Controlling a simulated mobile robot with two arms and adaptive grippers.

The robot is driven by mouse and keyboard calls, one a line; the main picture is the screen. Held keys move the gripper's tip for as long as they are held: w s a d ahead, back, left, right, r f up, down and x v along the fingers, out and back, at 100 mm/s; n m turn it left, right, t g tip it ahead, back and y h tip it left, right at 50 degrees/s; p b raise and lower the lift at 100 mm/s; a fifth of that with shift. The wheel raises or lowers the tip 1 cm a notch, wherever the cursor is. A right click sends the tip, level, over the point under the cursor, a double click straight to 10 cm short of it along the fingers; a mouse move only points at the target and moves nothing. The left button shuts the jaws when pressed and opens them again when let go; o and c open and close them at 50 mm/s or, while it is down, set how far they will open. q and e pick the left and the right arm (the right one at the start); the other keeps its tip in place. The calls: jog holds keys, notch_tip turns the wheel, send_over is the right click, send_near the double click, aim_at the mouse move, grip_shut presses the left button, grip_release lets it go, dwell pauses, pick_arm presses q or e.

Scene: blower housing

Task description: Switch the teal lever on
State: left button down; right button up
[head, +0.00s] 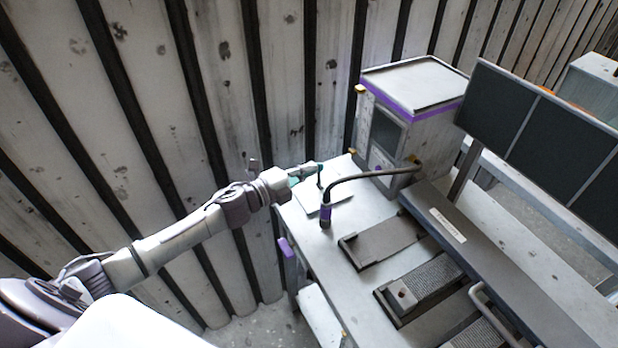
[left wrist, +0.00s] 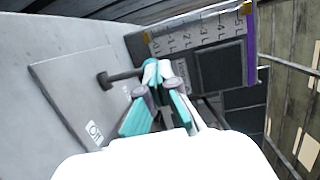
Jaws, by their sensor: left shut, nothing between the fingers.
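The lever (head: 320,182) stands up from a pale plate (head: 309,200) at the near left corner of the grey bench. My left gripper (head: 316,169) is at the lever's upper end. The lever's end is hidden there, and I cannot tell contact. My right gripper is not in view.
A black hose (head: 375,174) with a purple-banded end arches just right of the plate. A grey box (head: 415,85) with purple trim stands behind. Dark panels (head: 550,130) rise at the right. A ribbed wall (head: 150,120) runs close behind my left arm.

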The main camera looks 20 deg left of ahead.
aim_at(321, 165)
pick_arm(q)
jog(key=shift+w+d+r+p, duration=0.25)
jog(key=shift+w+d+p, duration=0.05)
jog(key=shift+w+p, duration=0.1)
jog(key=shift+w+d+r, duration=0.1)
jog(key=shift+w+d, duration=0.15)
jog(key=shift+d, duration=0.05)
jog(key=shift+w+d, duration=0.55)
jog(key=shift+w, duration=0.35)
jog(key=shift+w+d, duration=0.5)
jog(key=shift+w, duration=0.05)
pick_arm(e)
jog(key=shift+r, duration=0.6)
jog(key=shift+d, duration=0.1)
